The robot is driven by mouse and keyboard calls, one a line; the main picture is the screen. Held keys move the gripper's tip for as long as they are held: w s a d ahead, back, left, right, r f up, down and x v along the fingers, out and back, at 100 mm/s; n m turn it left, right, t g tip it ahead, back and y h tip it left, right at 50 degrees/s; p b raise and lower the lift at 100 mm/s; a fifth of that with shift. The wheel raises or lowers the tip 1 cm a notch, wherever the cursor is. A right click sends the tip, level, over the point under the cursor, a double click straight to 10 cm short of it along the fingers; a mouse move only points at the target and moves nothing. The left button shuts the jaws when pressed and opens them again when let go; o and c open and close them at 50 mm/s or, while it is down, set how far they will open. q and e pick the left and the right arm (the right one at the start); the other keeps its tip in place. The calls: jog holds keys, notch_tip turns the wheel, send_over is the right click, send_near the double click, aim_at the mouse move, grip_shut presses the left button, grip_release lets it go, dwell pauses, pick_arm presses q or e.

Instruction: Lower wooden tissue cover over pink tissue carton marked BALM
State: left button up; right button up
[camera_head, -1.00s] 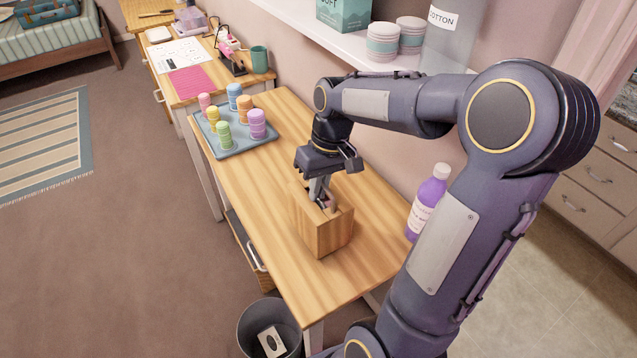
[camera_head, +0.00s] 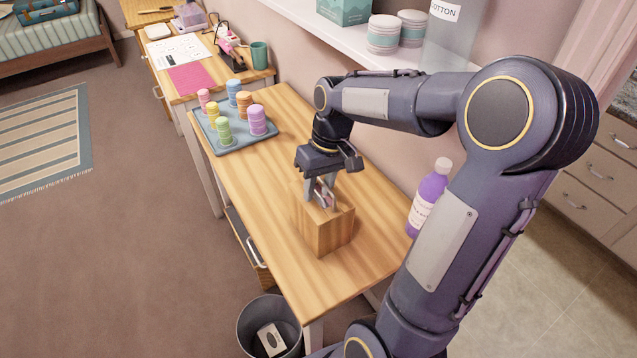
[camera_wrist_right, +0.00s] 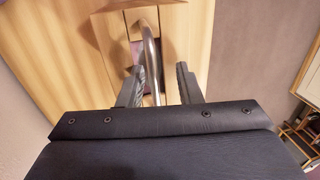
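The wooden tissue cover (camera_head: 322,228) stands upright on the near part of the wooden table. A curved metal handle (camera_wrist_right: 150,50) rises from its top. Through the top opening, a little of a pinkish thing (camera_wrist_right: 136,52) shows, seemingly the pink tissue carton; the rest is hidden inside the cover and no BALM mark is visible. My right gripper (camera_head: 321,190) is just above the cover. Its fingers (camera_wrist_right: 163,86) are spread on both sides of the handle, with a clear gap on the right side. My left gripper is in neither view.
A purple bottle (camera_head: 429,198) stands right of the cover, close to my right arm. A blue-grey tray (camera_head: 238,147) with several pastel spools is at the table's far end. A waste bin (camera_head: 255,318) stands below the near edge. Table between tray and cover is clear.

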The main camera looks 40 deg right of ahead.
notch_tip(320, 180, up, 8)
jog(key=d, duration=0.1)
jog(key=shift+d+f+p, duration=0.15)
jog(key=shift+d+p, duration=0.1)
jog(key=shift+p, duration=0.2)
jog(key=shift+s, duration=0.1)
dwell(0.6)
jog(key=s+a+f+t+y+p, duration=0.1)
jog(key=s+a+t+p, duration=0.2)
jog(key=s+a, duration=0.9)
jog(key=shift+s+a+t+y, duration=0.3)
jog(key=shift+s+a+t, duration=0.1)
jog(key=shift+s+t, duration=0.8)
